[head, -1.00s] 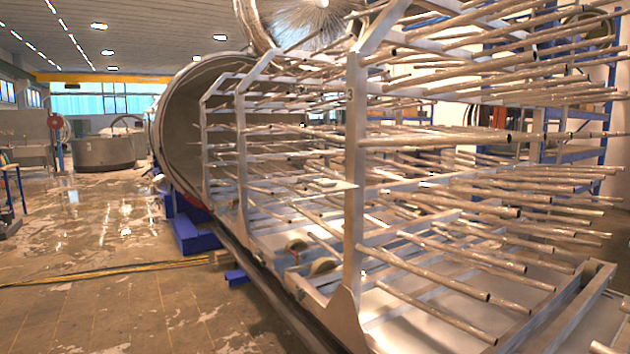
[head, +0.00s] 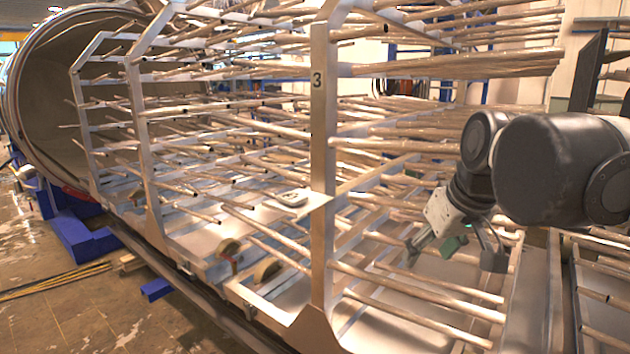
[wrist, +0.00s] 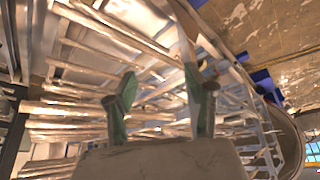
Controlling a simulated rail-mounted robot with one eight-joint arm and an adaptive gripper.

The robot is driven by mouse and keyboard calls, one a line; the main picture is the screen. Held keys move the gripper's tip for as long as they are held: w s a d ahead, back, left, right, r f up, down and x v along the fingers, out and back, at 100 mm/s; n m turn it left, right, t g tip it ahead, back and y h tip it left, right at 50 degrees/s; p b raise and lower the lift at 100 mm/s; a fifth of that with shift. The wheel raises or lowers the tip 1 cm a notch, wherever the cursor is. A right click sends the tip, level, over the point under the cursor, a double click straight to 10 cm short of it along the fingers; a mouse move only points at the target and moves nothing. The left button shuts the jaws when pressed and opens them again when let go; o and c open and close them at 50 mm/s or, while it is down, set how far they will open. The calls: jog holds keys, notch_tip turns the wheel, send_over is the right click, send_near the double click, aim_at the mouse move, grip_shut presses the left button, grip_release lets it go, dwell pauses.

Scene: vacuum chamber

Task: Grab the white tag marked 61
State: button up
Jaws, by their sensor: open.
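A small white tag (head: 292,197) lies on a pale flat plate (head: 312,201) among the rods, just left of the upright marked 3 in the head view. Its number is too small to read. My gripper (head: 452,256) is to the right of that upright, lower in the picture than the tag and apart from it. It is open and empty, with its fingers spread. In the wrist view, the two green-grey fingers of my gripper (wrist: 160,80) stand apart with nothing between them. I cannot make out the tag in the wrist view.
A metal rack upright (head: 323,150) stands between my gripper and the tag. Long metal rods (head: 420,280) stick out in several tiers around the gripper. The round chamber mouth (head: 50,70) is at the left. Blue blocks (head: 80,240) sit on the floor.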

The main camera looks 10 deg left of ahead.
jog(key=w+a+r+n+g+y+p, duration=0.1)
jog(key=w+a+r+n+p, duration=0.3)
jog(key=w+a+r, duration=0.7)
jog(key=n+g+p, duration=0.2)
jog(key=n+p, duration=0.1)
jog(key=p, duration=0.3)
send_near(293, 196)
jog(key=shift+y, duration=0.3)
jog(key=p+x, duration=0.2)
jog(key=x, duration=0.6)
jog(key=shift+f, duration=0.45)
jog(key=shift+d, duration=0.1)
jog(key=shift+c, duration=0.2)
jog(key=c, duration=0.7)
